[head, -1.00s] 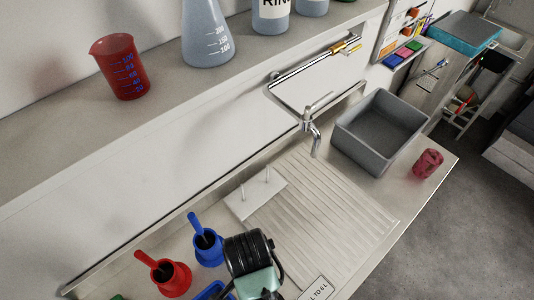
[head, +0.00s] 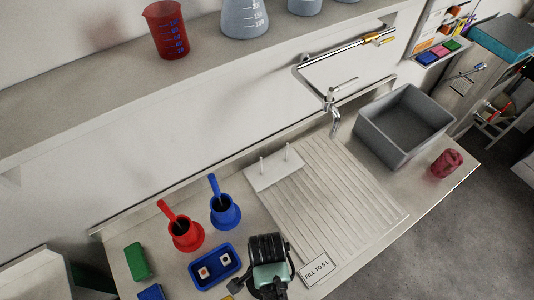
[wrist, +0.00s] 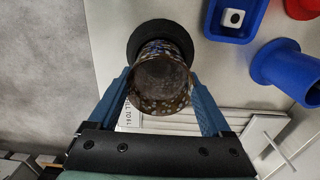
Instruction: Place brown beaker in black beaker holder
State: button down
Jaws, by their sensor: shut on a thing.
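The brown beaker (wrist: 160,98) has a speckled brown rim and sits between the blue fingers of my gripper (wrist: 161,80) in the wrist view. My gripper is shut on it. The black beaker holder (wrist: 135,42) is a dark round piece just beyond the beaker, partly covered by it. The beaker overlaps the holder in this view; I cannot tell whether it is inside or still above it. In the head view my arm's end (head: 268,272) is over the counter's front, and it hides the beaker and black holder.
A blue tray (head: 215,268) with small blocks lies nearby. A ribbed drainboard (head: 340,200) is to the right. A red beaker (head: 166,30) stands on the shelf.

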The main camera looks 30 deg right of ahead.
jog(key=shift+f, duration=0.9)
jog(key=shift+f, duration=0.15)
grip_release()
notch_tip(320, 180, up, 12)
jog(key=shift+r, duration=0.2)
